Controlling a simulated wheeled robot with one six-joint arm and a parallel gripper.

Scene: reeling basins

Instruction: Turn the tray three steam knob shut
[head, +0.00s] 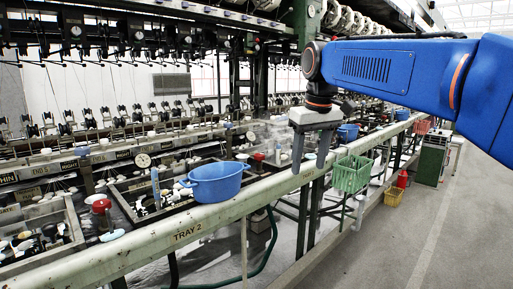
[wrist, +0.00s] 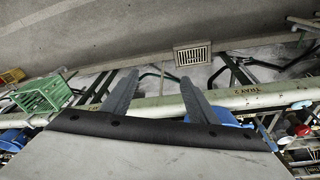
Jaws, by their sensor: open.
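Red knobs stand along the basins. In the head view one red knob (head: 102,205) is at the lower left, and another red knob (head: 258,157) is just behind and right of the blue tub. The beam reads "TRAY 2" (head: 188,234); I see no readable tray three label, so I cannot tell which knob is tray three's. My gripper (head: 309,168) is open and empty, pointing down above the green rail, to the right of the second knob and apart from it. In the wrist view the open fingers (wrist: 160,78) hang over the rail, and a red knob (wrist: 285,140) shows at the right.
A blue tub (head: 217,187) sits at the rail's edge, left of my gripper. A green basket (head: 351,173) hangs on the rail to the right, with a yellow basket (head: 394,196) lower down. The grey floor (head: 430,230) at right is mostly clear. A floor drain (wrist: 192,54) shows below.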

